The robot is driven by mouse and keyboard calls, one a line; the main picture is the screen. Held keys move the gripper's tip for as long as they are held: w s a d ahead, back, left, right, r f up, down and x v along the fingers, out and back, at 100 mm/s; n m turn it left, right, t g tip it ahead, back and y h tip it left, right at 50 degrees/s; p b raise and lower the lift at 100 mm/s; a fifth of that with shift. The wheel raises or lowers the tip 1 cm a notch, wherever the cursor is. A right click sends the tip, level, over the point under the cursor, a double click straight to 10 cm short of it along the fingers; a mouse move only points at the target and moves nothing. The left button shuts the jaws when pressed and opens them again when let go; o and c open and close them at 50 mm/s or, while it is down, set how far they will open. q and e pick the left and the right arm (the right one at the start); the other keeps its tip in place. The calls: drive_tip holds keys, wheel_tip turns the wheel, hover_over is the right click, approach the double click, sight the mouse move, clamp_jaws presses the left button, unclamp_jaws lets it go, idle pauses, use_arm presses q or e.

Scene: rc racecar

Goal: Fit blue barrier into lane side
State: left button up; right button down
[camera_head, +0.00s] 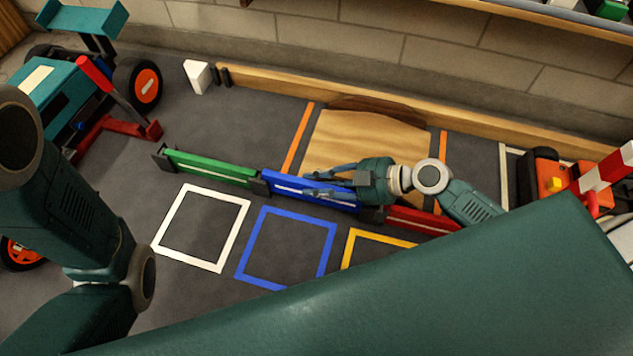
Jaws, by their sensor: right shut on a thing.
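The blue barrier (283,183) lies in a row between the green barrier (212,168) on its left and the red barrier (422,220) on its right. Its left end meets the dark connector at the green barrier's right end; I cannot tell whether it is fully seated there. My right gripper (319,184) comes in from the right and is shut on the blue barrier, its fingers hiding part of the barrier's middle and right. The joint with the red barrier is partly hidden. My left arm shows at the left, but its gripper is out of view.
White (223,269), blue (329,247) and yellow (379,238) outlined squares lie empty on the floor in front. A wooden ramp (350,141) lies behind the row. A teal racecar (62,93) stands at the upper left, an orange vehicle (548,170) at the right.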

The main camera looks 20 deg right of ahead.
drive_tip(key=shift+f+b, duration=0.5)
drive_tip(key=shift+f, duration=0.05)
drive_tip(key=shift+r, duration=0.1)
drive_tip(key=shift+r+p, duration=2.95)
drive_tip(key=shift+r, duration=0.7)
drive_tip(key=shift+b, duration=0.3)
drive_tip(key=shift+f+b, duration=2.6)
drive_tip(key=shift+f, duration=0.2)
drive_tip(key=shift+f+b, duration=0.3)
drive_tip(key=shift+f, duration=0.6)
